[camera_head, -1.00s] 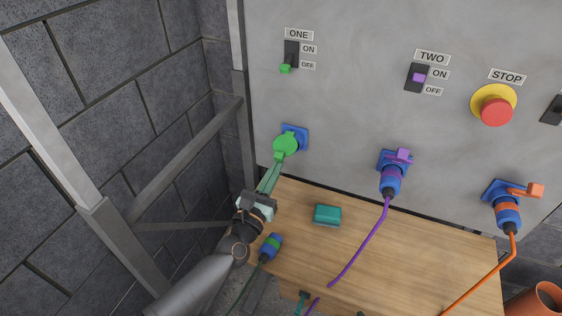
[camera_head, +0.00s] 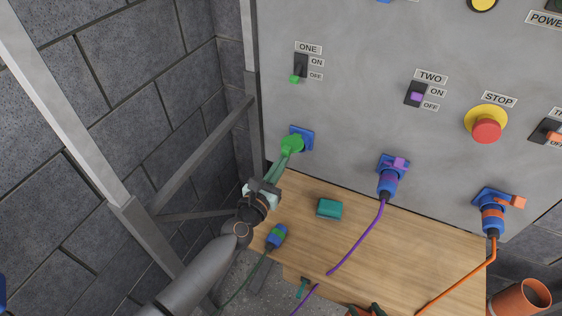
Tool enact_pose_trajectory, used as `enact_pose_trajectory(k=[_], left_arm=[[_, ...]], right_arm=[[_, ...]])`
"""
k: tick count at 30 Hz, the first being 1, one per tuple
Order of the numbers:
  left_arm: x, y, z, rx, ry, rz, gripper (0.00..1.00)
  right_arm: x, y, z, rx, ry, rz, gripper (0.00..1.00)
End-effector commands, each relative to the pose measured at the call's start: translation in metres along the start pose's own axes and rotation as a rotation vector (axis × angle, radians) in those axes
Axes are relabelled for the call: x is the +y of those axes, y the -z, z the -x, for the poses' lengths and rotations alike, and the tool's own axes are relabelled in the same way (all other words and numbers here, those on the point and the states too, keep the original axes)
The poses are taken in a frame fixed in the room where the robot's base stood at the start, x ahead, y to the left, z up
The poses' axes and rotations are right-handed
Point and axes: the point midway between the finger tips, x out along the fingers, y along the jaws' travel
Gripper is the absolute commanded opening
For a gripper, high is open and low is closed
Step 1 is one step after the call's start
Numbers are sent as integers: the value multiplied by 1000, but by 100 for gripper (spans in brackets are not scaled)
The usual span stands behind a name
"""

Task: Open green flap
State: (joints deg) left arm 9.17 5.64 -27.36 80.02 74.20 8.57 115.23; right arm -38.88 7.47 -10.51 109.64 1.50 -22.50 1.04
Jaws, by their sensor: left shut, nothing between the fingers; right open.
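The green flap (camera_head: 291,145) is a round green cover on the blue socket (camera_head: 306,136) at the lower left of the grey panel, under switch ONE. It appears to lie over the front of the socket. My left gripper (camera_head: 285,158) reaches it from below, with its long thin fingers shut and empty. The fingertips are at the flap's lower edge and seem to touch it, but I cannot tell for sure.
A loose blue-green plug (camera_head: 277,237) and a teal block (camera_head: 329,209) lie on the wooden table (camera_head: 400,240). Purple (camera_head: 388,183) and orange (camera_head: 492,217) plugs sit in sockets to the right. A metal frame (camera_head: 75,135) stands left of the panel.

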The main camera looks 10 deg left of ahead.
Motion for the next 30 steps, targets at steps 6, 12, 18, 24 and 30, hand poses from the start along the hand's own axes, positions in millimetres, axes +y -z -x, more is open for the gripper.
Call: enact_pose_trajectory(k=[6,12,18,24,30], left_arm=[[0,-19,1,-1,-1,5,0],[-1,-30,0,-1,-1,3,0],[0,-34,-2,-1,0,3,0],[0,-36,-2,-1,0,2,0],[0,-35,-2,0,0,2,0]], right_arm=[[-1,10,9,0,1,0,57],[-2,15,14,0,1,0,57],[-2,18,16,0,1,0,57],[-2,18,16,0,1,0,57],[-2,18,16,0,1,0,57]])
